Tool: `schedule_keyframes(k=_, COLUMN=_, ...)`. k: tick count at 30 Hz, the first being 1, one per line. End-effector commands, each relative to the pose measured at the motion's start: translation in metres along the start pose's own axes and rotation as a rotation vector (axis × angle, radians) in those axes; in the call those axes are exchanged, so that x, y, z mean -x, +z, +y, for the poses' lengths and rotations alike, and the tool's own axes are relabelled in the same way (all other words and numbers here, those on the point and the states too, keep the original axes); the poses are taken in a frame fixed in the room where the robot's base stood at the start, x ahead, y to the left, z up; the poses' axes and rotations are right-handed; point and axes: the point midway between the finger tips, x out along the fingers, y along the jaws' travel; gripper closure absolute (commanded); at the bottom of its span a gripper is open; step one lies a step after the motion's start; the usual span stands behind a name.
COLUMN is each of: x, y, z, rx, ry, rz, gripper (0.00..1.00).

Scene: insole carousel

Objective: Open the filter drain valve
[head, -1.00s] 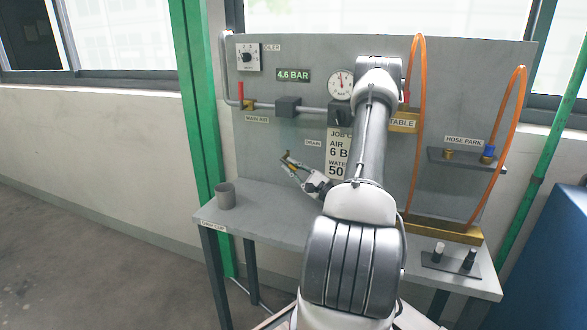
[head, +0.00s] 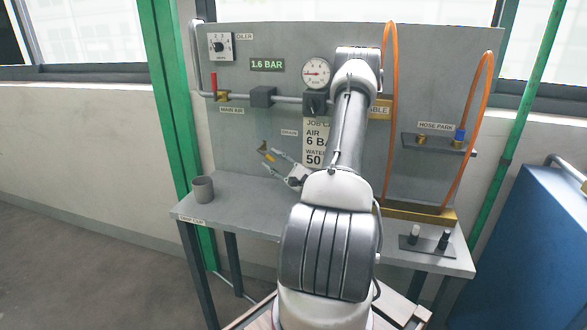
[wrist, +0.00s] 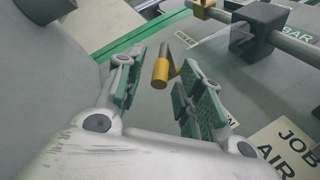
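The drain valve (head: 267,153) is a small brass fitting with a dark end, low on the grey panel near the DRAIN label (head: 289,133). In the wrist view the brass valve (wrist: 162,68) and its short lever show just past my fingertips, in line with the gap between them. My gripper (head: 279,163) is open, to the right of the valve, and looks apart from it. Both spread fingers of the gripper (wrist: 159,78) are empty in the wrist view. The display (head: 267,65) reads 1.6 BAR. My arm hides part of the panel.
A grey cup (head: 203,189) stands at the table's left end. The regulator block (head: 316,104) and pipe run above the valve. Orange hoses (head: 390,110) hang on the right. A blue cabinet (head: 530,240) stands at far right. The table (head: 235,205) between cup and gripper is clear.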

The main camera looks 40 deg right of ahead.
Motion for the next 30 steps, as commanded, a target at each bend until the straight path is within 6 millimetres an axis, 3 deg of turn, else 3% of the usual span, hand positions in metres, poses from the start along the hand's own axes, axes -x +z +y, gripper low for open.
schedule_keyframes(k=9, x=0.077, y=0.012, z=-0.016, rx=0.0, ry=-0.004, rz=0.005, gripper=0.63)
schedule_keyframes(k=15, x=0.111, y=0.019, z=-0.023, rx=0.0, ry=-0.002, rz=0.003, gripper=0.63)
schedule_keyframes(k=21, x=0.124, y=0.022, z=-0.025, rx=0.0, ry=-0.001, rz=0.001, gripper=0.63)
schedule_keyframes(k=30, x=0.124, y=0.022, z=-0.025, rx=0.0, ry=0.0, rz=0.001, gripper=0.63)
